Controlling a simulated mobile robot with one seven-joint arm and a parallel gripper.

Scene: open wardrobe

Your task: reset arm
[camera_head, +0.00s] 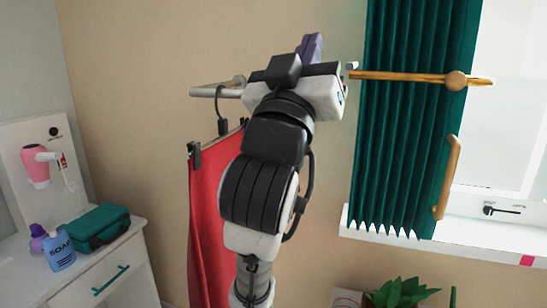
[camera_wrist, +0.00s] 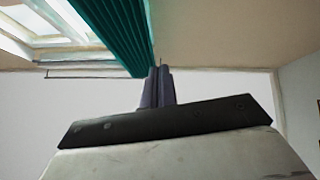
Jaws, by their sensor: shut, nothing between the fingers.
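My gripper (camera_head: 311,46) is raised in front of the wall in the head view, left of the green curtain. Its purple fingers are together with nothing between them. In the wrist view the shut fingers (camera_wrist: 157,88) point up past the dark gripper body, with the ceiling and the curtain beyond. My arm stands upright in the middle of the head view and hides part of the wall and of the red cloth.
A red cloth (camera_head: 207,220) hangs from a clip hanger behind my arm, below a metal rail (camera_head: 212,91). The green curtain (camera_head: 408,125) hangs at the window, near a wooden rod (camera_head: 405,76). A white dresser (camera_head: 108,270) stands left, a plant (camera_head: 398,293) lower right.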

